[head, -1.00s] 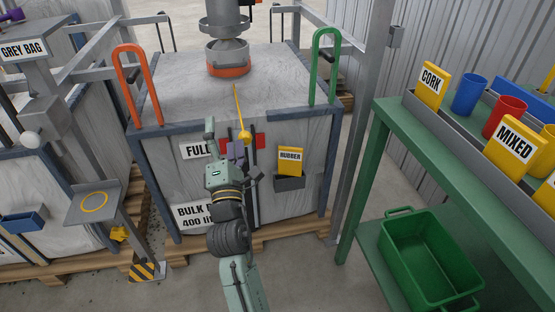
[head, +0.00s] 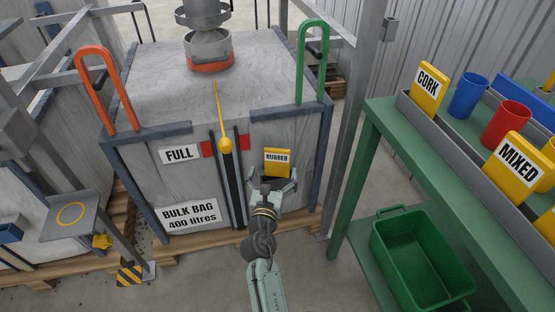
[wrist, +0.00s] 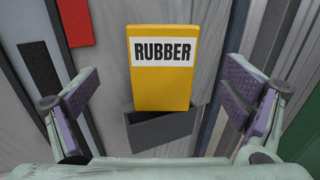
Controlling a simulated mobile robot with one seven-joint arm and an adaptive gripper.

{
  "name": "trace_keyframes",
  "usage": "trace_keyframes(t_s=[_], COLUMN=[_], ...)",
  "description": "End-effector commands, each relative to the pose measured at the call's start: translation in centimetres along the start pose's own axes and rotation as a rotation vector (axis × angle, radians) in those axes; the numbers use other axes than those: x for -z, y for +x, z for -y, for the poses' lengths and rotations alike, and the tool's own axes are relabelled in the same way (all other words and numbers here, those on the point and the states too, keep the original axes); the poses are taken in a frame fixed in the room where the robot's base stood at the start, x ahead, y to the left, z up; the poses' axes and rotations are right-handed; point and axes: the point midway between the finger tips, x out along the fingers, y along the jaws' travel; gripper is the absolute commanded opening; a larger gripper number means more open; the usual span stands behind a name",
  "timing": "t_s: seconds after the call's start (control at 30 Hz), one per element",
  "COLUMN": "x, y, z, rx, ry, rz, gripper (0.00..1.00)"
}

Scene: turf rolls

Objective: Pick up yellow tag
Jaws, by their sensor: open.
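The yellow tag (head: 277,156) reads "RUBBER" and stands upright in a small dark grey holder on the front of the grey bulk bag. In the wrist view the tag (wrist: 160,85) is near the middle, its lower end inside the holder (wrist: 165,130). My gripper (head: 275,177) is in front of the holder in the head view and partly covers it. In the wrist view my gripper (wrist: 158,100) is open, with one finger pad on each side of the tag and clear gaps to both. Nothing is between the fingers' pads in contact.
The bulk bag (head: 175,100) has a yellow cord with a ball (head: 225,145) hanging at its front. An orange handle (head: 88,75) and a green handle (head: 323,45) rise at its corners. A green bench (head: 380,125) with yellow "CORK" (head: 428,88) and "MIXED" (head: 513,160) tags stands right.

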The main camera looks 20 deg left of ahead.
Motion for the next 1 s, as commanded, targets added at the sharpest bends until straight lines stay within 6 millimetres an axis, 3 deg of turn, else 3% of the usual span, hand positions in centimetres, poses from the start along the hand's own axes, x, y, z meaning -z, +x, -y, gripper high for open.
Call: trace_keyframes(t_s=[0.57, 0.87, 1.0], x=[-0.5, -0.4, -0.4], y=[6.7, 7.1, 7.1], z=[0.3, 0.3, 0.3], rx=[-0.002, -0.002, -0.002], ry=[0.004, 0.004, 0.004], rz=[0.002, 0.001, 0.001], gripper=[0.93, 0.93, 0.84])
